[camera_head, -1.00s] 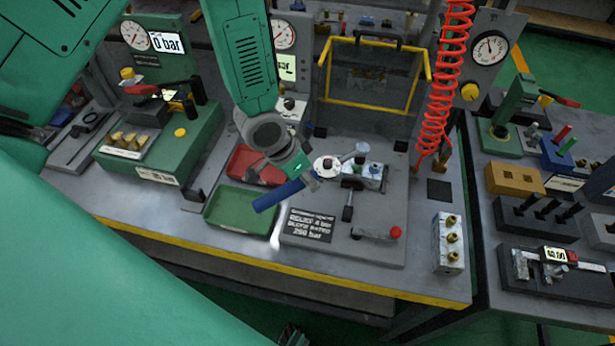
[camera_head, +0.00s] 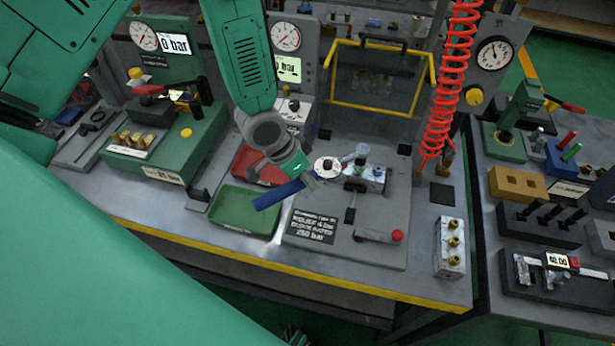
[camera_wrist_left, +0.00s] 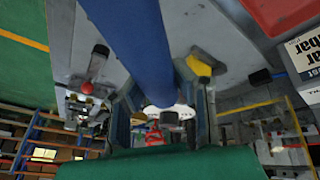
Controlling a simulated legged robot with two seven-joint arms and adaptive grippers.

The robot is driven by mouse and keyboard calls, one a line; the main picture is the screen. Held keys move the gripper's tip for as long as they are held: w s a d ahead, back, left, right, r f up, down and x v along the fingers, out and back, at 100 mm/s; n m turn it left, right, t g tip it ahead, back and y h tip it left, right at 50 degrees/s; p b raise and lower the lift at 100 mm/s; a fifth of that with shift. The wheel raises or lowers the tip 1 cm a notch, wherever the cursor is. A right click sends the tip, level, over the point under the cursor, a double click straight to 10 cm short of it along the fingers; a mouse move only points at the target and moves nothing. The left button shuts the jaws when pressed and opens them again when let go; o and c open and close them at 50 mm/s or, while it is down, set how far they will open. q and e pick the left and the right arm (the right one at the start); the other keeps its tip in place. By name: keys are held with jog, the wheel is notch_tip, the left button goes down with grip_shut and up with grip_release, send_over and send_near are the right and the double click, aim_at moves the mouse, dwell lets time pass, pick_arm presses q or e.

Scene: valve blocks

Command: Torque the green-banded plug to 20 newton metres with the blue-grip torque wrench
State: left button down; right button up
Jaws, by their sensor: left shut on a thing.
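My left gripper (camera_head: 312,178) is shut on the torque wrench, whose blue grip (camera_head: 277,195) sticks out to the lower left. In the left wrist view the blue grip (camera_wrist_left: 143,45) runs down between the fingers. A round white dial (camera_head: 327,164) shows beside the gripper. The wrench's metal head end (camera_head: 357,154) is over the back of the metal valve block (camera_head: 372,177); I cannot tell whether it touches a plug. Small coloured fittings show on the block, but the green band is too small to make out surely. My right gripper is not in view.
A green tray (camera_head: 243,210) and a red tray (camera_head: 252,168) lie left of the block. A lever with a red knob (camera_head: 397,235) is in front. A red coiled hose (camera_head: 445,90) hangs at right. A yellow-framed guard (camera_head: 378,75) stands behind.

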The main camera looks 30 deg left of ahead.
pick_arm(q)
jog(key=shift+d+r, duration=0.2)
jog(key=shift+d, duration=0.3)
jog(key=shift+a, duration=0.45)
jog(key=shift+a+f, duration=0.15)
jog(key=shift+a, duration=0.3)
jog(key=shift+d+f, duration=0.1)
jog(key=shift+d, duration=0.35)
jog(key=shift+d+f, duration=0.15)
jog(key=shift+f, duration=0.05)
jog(key=shift+a+f+b, duration=0.4)
jog(key=shift+a+f, duration=0.05)
jog(key=shift+f, duration=0.1)
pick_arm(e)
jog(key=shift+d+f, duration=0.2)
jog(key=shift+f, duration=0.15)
pick_arm(q)
jog(key=shift+r, duration=0.15)
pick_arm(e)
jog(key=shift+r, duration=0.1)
